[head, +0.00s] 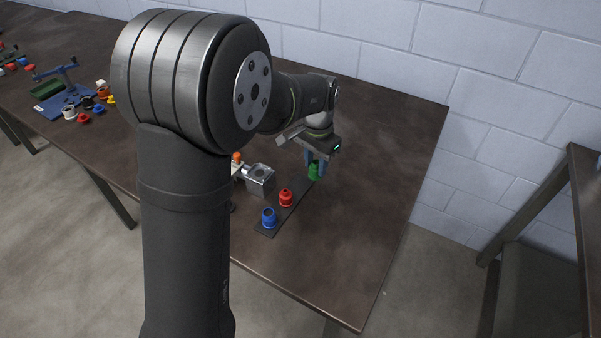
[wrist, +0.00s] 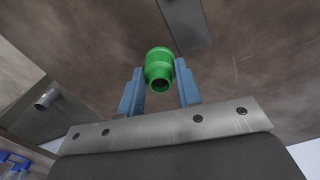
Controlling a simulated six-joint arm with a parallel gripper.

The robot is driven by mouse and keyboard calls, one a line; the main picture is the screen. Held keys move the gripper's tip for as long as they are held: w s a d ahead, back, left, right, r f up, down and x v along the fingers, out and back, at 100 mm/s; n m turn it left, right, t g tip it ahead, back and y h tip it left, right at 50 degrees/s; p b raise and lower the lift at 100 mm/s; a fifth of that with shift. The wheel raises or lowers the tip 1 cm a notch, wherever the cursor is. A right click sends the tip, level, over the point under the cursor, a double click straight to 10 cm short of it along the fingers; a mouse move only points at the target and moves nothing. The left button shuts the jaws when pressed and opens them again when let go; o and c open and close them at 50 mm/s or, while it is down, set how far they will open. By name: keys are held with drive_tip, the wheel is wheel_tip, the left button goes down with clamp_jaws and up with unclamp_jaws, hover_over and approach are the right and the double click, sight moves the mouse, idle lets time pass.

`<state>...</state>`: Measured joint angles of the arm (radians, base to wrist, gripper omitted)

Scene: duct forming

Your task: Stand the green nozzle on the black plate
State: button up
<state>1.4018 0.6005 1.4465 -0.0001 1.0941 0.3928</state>
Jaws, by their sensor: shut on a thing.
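My gripper (head: 316,163) has blue fingers and is shut on the green nozzle (head: 314,173), holding it near the far end of the black plate (head: 301,188). In the wrist view the green nozzle (wrist: 159,68) sits between the two fingers (wrist: 160,90), with its narrower open end facing the camera. The end of a dark strip, likely the plate (wrist: 185,22), lies beyond it. I cannot tell whether the nozzle touches the plate. A red nozzle (head: 285,198) stands mid-plate and a blue nozzle (head: 269,218) stands near the plate's front end.
A metal block (head: 261,180) with an orange-topped fitting (head: 237,158) is left of the plate. A blue stand (head: 62,97) and several coloured parts are at the far left. The brown table (head: 385,180) is clear to the right. My arm hides part of the table.

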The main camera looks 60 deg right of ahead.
drive_tip(key=w+f, duration=0.2)
drive_tip(key=w, duration=0.1)
drive_tip(key=w+d+f, duration=0.1)
drive_tip(key=w, duration=0.1)
drive_tip(key=shift+d, duration=0.1)
drive_tip(key=shift+w+f, duration=0.1)
drive_tip(key=shift+f, duration=1.95)
drive_tip(key=shift+f, duration=0.1)
drive_tip(key=shift+f, duration=0.1)
drive_tip(key=o, duration=0.9)
drive_tip(key=shift+o, duration=0.2)
wheel_tip(320, 180, up, 12)
drive_tip(key=shift+r, duration=0.2)
